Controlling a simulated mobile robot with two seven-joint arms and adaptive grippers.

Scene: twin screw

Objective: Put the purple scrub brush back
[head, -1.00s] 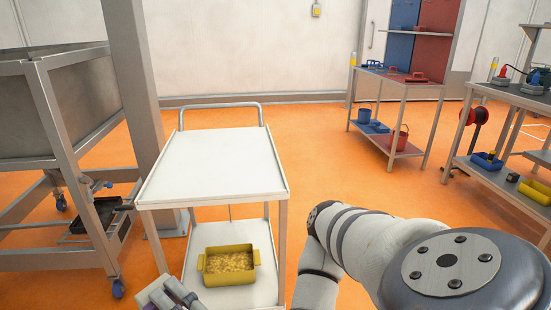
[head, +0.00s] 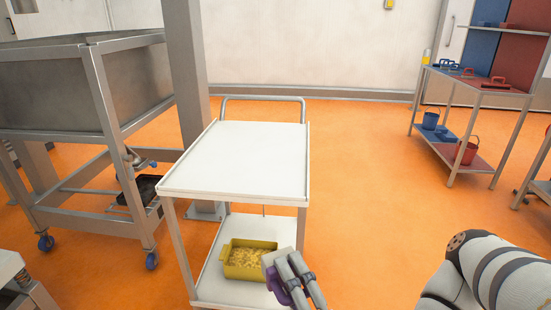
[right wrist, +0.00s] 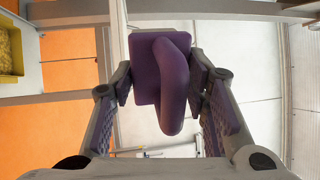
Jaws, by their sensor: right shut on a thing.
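The purple scrub brush (right wrist: 172,80) is between the two fingers of my right gripper (right wrist: 163,84) in the right wrist view. Its flat block and raised handle show there; its bristles are hidden. The fingers are shut on it. In the head view my right gripper (head: 296,279) is at the bottom centre, in front of the trolley's lower shelf, with a purple part of the brush (head: 278,287) showing at its left side. My left gripper is not in view.
A white trolley (head: 240,155) stands ahead, its top bare. A yellow tub (head: 248,262) with yellow contents sits on its lower shelf. A steel vat frame (head: 95,110) and post stand left. A red-and-blue rack (head: 465,85) with buckets stands right. Orange floor between is clear.

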